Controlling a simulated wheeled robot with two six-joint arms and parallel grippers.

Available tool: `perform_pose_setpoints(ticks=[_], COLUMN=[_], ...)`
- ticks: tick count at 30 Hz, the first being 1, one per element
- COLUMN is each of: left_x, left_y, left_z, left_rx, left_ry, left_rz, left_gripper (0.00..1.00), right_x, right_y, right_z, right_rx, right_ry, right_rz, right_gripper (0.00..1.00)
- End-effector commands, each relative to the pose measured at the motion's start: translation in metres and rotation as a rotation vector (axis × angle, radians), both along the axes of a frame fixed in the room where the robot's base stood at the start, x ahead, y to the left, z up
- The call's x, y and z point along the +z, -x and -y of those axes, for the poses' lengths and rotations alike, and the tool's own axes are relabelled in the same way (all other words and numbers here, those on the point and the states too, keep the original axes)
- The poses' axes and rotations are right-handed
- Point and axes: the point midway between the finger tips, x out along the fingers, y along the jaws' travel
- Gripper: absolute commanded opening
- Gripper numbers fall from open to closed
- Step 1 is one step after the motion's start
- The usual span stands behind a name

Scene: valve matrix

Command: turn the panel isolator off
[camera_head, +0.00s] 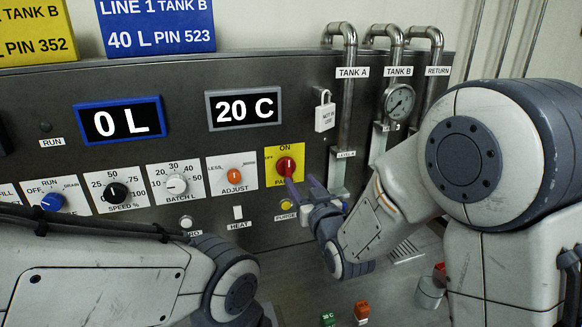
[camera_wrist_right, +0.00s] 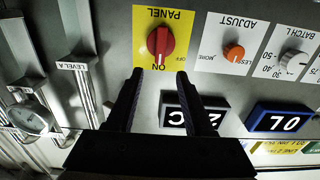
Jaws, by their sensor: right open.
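The panel isolator is a red rotary knob (camera_head: 286,166) on a yellow plate (camera_head: 270,176) in the head view, marked ON above and OFF to the left. In the right wrist view, which is upside down, the red knob (camera_wrist_right: 161,42) lies along the line to the ON mark. My right gripper (camera_head: 302,184) is open and just in front of the plate, slightly below and right of the knob. In the wrist view its two fingers (camera_wrist_right: 161,76) are spread and empty, with the knob beyond the gap between their tips. My left gripper is out of view.
Left of the isolator are an orange ADJUST knob (camera_head: 234,175), a white batch knob (camera_head: 176,185), a black speed knob (camera_head: 116,193) and a blue knob (camera_head: 52,202). A yellow purge button (camera_head: 286,204) sits below. Pipes and a padlock (camera_head: 325,112) are right.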

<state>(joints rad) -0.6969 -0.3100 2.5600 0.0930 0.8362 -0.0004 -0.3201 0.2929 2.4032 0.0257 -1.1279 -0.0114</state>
Motion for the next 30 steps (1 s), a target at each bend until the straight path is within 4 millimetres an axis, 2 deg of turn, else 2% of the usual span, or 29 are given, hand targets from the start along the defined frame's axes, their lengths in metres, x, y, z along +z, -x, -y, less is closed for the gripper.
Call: perform_pose_setpoints(ticks=[6, 12, 18, 25, 26, 27, 29, 30], left_x=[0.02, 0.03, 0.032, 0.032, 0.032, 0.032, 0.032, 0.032], left_y=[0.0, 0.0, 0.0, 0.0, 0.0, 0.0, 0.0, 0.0], left_z=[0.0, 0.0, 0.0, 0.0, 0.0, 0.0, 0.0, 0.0], left_rx=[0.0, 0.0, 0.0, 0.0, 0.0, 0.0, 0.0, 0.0], left_ry=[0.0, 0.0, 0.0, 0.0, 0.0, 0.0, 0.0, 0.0], left_rz=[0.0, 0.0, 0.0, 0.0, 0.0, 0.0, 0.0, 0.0], left_gripper=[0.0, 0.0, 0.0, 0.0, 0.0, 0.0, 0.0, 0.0], right_x=[0.003, 0.001, 0.0, 0.0, 0.0, 0.0, 0.0, 0.0], right_y=[-0.041, -0.069, -0.079, -0.08, -0.08, -0.08, -0.08, -0.08], right_z=[-0.012, -0.021, -0.025, -0.025, -0.025, -0.025, -0.025, -0.025], right_rx=[0.0, 0.0, 0.001, 0.001, 0.001, 0.001, 0.001, 0.0], right_ry=[0.001, 0.001, 0.001, 0.001, 0.001, 0.001, 0.001, 0.001], right_rz=[-0.003, -0.004, -0.002, -0.002, -0.002, -0.002, -0.002, -0.002], right_gripper=[0.53, 0.53, 0.53, 0.53, 0.45, 0.3, 0.07, 0.0])
